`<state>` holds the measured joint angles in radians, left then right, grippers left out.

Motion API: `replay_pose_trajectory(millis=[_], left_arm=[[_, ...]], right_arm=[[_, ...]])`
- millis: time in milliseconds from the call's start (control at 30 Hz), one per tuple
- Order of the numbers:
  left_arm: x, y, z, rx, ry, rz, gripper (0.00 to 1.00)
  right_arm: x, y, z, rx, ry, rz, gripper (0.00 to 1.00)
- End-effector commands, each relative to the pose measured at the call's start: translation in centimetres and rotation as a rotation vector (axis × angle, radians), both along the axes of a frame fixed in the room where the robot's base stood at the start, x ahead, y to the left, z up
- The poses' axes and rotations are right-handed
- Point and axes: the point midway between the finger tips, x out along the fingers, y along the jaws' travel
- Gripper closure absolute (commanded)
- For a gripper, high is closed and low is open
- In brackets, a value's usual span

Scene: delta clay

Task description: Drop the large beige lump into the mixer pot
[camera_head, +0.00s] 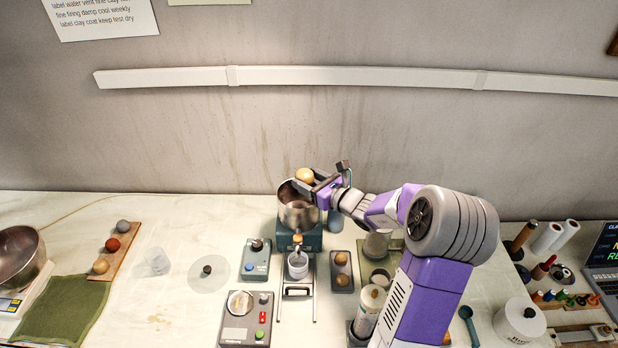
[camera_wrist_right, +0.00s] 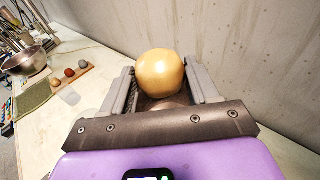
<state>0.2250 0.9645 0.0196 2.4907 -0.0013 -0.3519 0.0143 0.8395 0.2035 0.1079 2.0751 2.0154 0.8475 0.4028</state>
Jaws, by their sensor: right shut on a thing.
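The large beige lump (camera_head: 305,175) is held between the fingers of my right gripper (camera_head: 309,181), above the mixer pot. It also shows in the right wrist view (camera_wrist_right: 161,73), round and smooth between the two grey fingers. The mixer pot (camera_head: 299,212) is a steel pot on a dark teal base at the back of the table, and the lump is over its back rim area. The gripper covers part of the pot's right side. In the wrist view the pot is mostly hidden below the lump. My left gripper is not in view.
Control boxes (camera_head: 255,260) and (camera_head: 247,318) stand left of and in front of the mixer. A board with several balls (camera_head: 119,248), a green cloth (camera_head: 62,312) and a steel bowl (camera_head: 20,256) lie at the left. Jars (camera_head: 370,305) stand under my right arm.

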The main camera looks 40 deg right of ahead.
Motion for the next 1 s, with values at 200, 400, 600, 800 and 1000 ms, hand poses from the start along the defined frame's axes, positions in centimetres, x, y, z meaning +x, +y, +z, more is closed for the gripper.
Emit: replay_pose_trajectory(millis=[200,400,600,800,1000], left_arm=[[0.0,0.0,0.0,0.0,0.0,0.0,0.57],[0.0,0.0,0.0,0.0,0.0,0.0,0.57],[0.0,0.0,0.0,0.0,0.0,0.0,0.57],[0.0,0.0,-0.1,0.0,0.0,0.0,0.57],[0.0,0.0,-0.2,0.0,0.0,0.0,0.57]], right_arm=[[0.0,0.0,0.0,0.0,-0.002,0.0,0.75],[0.0,0.0,0.0,0.0,-0.002,0.0,0.16],[0.0,0.0,0.0,0.001,-0.001,0.0,0.11],[-0.6,-0.1,0.0,0.0,0.0,-0.001,0.11],[-3.7,-0.4,0.5,-0.001,0.0,-0.003,0.11]])
